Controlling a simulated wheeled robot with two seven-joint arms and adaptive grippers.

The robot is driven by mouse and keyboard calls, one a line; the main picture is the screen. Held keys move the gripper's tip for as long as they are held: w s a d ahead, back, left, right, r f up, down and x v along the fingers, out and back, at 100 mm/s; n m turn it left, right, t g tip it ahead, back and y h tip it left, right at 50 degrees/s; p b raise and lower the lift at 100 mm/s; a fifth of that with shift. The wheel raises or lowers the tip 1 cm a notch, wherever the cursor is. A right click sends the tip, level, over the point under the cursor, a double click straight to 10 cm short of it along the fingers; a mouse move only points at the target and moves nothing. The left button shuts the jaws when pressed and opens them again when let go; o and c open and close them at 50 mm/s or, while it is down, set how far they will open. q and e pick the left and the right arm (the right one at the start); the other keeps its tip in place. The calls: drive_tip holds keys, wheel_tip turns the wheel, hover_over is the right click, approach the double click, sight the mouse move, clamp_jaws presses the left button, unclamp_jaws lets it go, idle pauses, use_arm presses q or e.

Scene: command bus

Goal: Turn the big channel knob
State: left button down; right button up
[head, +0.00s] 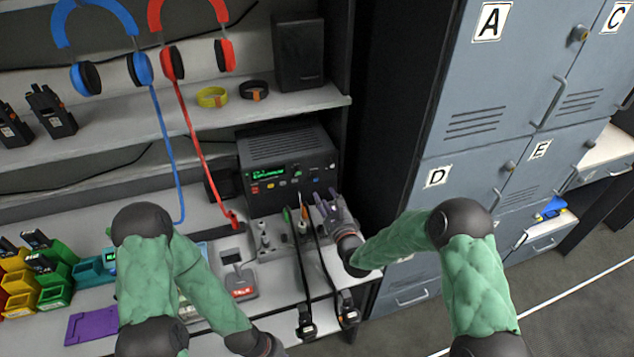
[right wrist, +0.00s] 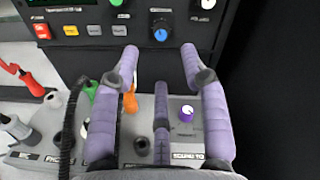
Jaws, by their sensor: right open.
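The black radio (head: 285,165) stands on the shelf with a green lit display. In the right wrist view its front carries a blue knob (right wrist: 160,33) with a white pointer, and a white-topped knob (right wrist: 203,14) further right. No label clearly tells which is the channel knob. My right gripper (head: 328,206) is open and empty, above the grey panel below the radio. In the right wrist view its fingertips (right wrist: 160,58) point toward the radio front, on either side of the blue knob in the picture, with no visible contact. My left arm runs off the bottom edge, its gripper out of view.
A grey panel (right wrist: 145,105) with jacks and a purple knob (right wrist: 187,113) lies beneath my right gripper. Red and blue headset cords trail at left. Lockers (head: 500,80) stand at right.

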sight(316, 179)
drive_tip(key=b+x, duration=0.1)
drive_tip(key=x, duration=0.7)
drive_tip(key=shift+f, duration=0.1)
clamp_jaws()
